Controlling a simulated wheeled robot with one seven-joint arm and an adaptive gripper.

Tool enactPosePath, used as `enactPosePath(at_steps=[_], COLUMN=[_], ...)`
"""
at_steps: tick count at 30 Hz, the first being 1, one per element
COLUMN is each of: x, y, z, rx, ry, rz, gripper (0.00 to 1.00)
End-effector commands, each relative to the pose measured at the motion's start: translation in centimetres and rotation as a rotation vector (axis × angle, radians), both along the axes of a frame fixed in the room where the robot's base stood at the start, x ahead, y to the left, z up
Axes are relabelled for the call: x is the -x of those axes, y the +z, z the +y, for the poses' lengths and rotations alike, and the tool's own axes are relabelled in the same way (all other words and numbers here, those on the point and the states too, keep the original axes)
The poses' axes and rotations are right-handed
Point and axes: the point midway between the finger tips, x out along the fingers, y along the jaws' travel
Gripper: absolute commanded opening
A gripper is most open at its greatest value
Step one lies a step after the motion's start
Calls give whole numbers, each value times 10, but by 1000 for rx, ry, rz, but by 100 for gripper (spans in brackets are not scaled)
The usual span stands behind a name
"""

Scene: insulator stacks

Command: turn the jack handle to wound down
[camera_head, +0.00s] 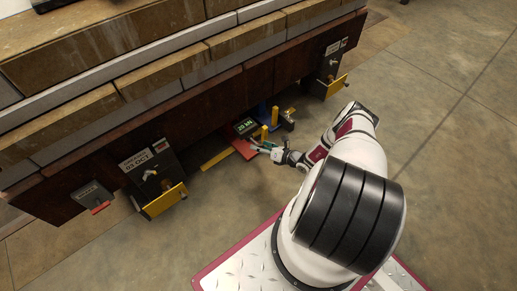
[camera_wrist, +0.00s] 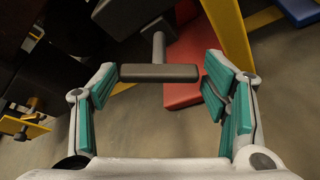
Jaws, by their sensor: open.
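The jack handle (camera_wrist: 158,73) shows in the wrist view as a dark grey crossbar on a short grey stem. It lies crosswise between the fingertips of my gripper (camera_wrist: 160,80), whose teal-padded fingers are spread wide. The bar's left end is close to the left pad, with a small gap at the right; I cannot tell whether it touches. In the head view my gripper (camera_head: 258,147) is low, beside the red plate (camera_head: 245,149) under the long beam. The handle cannot be made out in that view.
A display reading about 25 kN (camera_head: 246,126), yellow posts (camera_head: 275,116) and a blue part (camera_head: 265,111) stand close around my gripper. The dark beam (camera_head: 215,92) overhangs behind. Open floor (camera_head: 440,120) lies to the right.

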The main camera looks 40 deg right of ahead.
Motion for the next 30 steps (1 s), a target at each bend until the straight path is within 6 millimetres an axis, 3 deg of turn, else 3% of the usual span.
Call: enactPosePath(at_steps=[6,14,19,20,30], x=[-14,-15,-14,-14,-14], y=[-5,-4,-4,-4,-3], z=[4,4,4,4,4], rx=[-1,-1,-1,-1,35], ry=[-1,-1,-1,-1,-1], rz=[-1,-1,-1,-1,-1], gripper=[68,68,34,31,31])
